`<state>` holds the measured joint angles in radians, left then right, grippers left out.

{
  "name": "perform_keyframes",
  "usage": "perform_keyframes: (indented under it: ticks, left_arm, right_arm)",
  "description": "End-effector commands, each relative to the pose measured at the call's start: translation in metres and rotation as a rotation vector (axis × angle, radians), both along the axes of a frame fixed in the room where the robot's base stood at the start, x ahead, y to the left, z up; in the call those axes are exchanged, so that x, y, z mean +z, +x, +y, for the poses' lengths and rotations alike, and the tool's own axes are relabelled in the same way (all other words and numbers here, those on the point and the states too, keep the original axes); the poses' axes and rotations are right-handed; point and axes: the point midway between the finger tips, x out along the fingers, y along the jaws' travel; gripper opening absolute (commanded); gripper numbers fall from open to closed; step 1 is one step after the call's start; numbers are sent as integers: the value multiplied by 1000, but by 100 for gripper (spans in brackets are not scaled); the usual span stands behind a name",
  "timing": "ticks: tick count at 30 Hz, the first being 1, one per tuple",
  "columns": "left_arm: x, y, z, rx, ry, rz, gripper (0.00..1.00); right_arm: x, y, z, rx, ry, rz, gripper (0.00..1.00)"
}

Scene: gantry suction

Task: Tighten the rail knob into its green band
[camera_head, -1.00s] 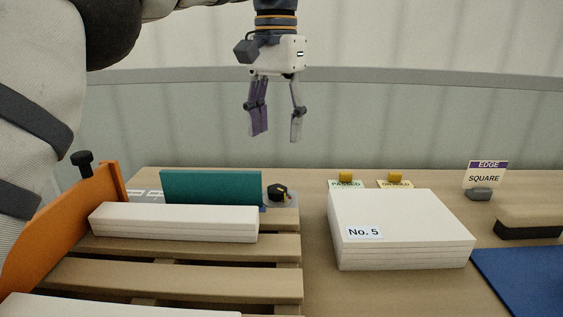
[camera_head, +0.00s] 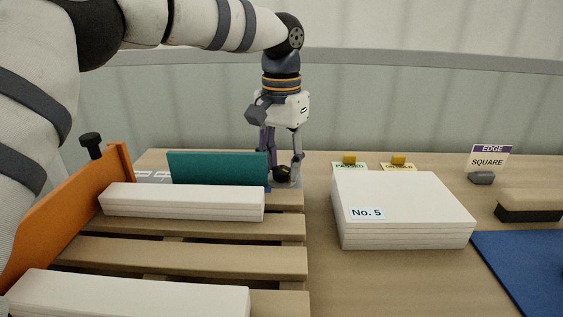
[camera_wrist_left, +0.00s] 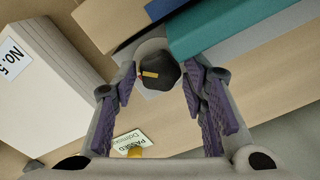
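A black knob (camera_head: 283,174) with a yellow pointer mark sits on a grey plate at the right end of the teal rail (camera_head: 218,168). The knob (camera_wrist_left: 158,70) also shows in the left wrist view, with its plate partly hidden beneath it. I cannot make out a green band there. My left gripper (camera_head: 282,168) points down over the knob. In the left wrist view my left gripper (camera_wrist_left: 159,75) is open, its purple-padded fingers to either side of the knob with visible gaps. My right gripper is out of view.
An orange fence (camera_head: 75,205) with another black knob (camera_head: 91,142) stands at the left. White stacks (camera_head: 185,200) lie on the wooden slats, and a stack marked No. 5 (camera_head: 400,205) is to the right. Two yellow-topped cards (camera_head: 349,161) stand behind it.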

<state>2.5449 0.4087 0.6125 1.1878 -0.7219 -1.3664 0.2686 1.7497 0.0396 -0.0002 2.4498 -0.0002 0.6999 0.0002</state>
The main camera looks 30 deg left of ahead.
Motion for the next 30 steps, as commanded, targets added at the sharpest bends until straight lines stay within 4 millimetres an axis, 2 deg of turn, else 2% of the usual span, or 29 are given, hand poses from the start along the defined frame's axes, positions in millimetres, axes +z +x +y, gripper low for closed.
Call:
perform_keyframes:
  ticks: [1,3,8,11,15,23,24,26,30]
  left_arm:
    - [0,0,0,0,0,0,21]
    - [0,0,0,0,0,0,5]
    - [3,0,0,-21,2,-2,5]
    - [7,-1,0,-102,3,-8,5]
    - [4,0,0,-186,1,-3,5]
    - [1,1,0,-194,-1,-1,5]
    - [1,1,0,-193,-1,-1,39]
    - [1,1,0,-193,-1,-1,53]
    - [1,1,0,-192,-1,-1,53]
  right_arm:
    - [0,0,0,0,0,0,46]
    - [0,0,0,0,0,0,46]
    - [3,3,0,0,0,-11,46]
    - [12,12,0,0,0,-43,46]
    - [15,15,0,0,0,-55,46]
    - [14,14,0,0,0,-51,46]
    - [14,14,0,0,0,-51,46]
    - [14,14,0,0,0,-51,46]
    - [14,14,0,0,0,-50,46]
